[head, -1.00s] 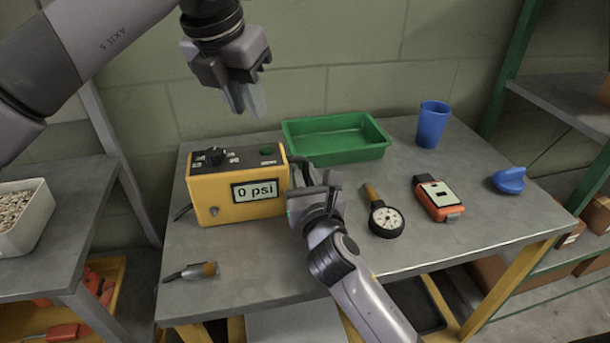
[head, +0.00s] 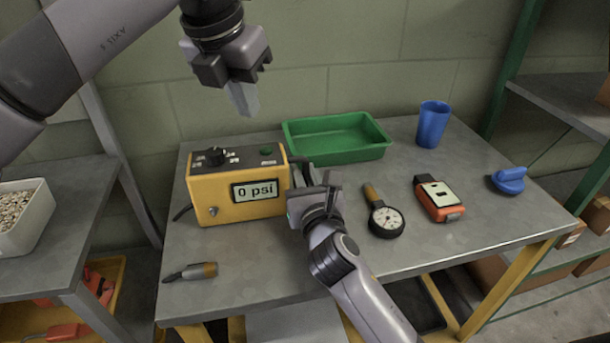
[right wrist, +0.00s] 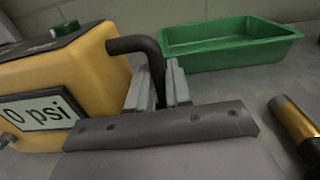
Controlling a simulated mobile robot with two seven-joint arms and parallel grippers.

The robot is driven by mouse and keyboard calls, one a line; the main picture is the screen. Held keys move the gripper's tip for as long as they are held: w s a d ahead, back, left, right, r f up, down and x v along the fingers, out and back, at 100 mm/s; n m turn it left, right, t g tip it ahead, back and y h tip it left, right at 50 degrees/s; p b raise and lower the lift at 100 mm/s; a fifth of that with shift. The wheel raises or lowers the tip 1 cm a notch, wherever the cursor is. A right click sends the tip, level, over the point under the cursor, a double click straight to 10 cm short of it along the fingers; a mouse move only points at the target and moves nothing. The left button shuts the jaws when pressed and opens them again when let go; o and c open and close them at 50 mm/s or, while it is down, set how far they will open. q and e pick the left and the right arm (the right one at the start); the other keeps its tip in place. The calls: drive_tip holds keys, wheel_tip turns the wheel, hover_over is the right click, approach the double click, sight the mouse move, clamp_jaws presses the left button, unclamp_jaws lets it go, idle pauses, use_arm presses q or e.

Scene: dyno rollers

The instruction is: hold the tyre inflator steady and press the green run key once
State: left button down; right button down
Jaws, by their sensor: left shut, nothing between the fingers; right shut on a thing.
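The yellow tyre inflator (head: 222,206) stands upright on the metal table, its display reading 0 psi. Its green run key (head: 266,150) is on the top face, toward the right; it also shows in the right wrist view (right wrist: 63,30). My right gripper (head: 302,174) is shut on the inflator's black side handle (right wrist: 140,45), at the right end of the case. My left gripper (head: 246,112) is shut and empty, in the air above and behind the inflator, a little left of the green key and apart from it. A black knob (head: 214,156) sits on the top left.
A green tray (head: 340,157) stands behind my right gripper. A pressure gauge (head: 384,218), an orange device (head: 438,199), a blue cup (head: 432,124) and a blue knob-like piece (head: 508,181) lie to the right. A small cylindrical tool (head: 192,271) lies in front left.

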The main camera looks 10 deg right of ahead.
sight(262, 151)
idle(0.9)
use_arm(q)
drive_tip(key=w+n+t+h, duration=0.1)
drive_tip(key=n, duration=0.1)
drive_tip(key=w+d+r+n+t+h, duration=0.1)
drive_tip(key=n, duration=0.1)
drive_tip(key=d+r+n+h, duration=0.1)
drive_tip(key=n+h, duration=0.1)
drive_tip(key=shift+w+n+t, duration=0.3)
drive_tip(key=shift+w+t, duration=0.1)
drive_tip(key=shift+f, duration=0.1)
drive_tip(key=shift+a+f, duration=0.1)
drive_tip(key=shift+f, duration=4.2)
drive_tip(key=shift+f, duration=0.4)
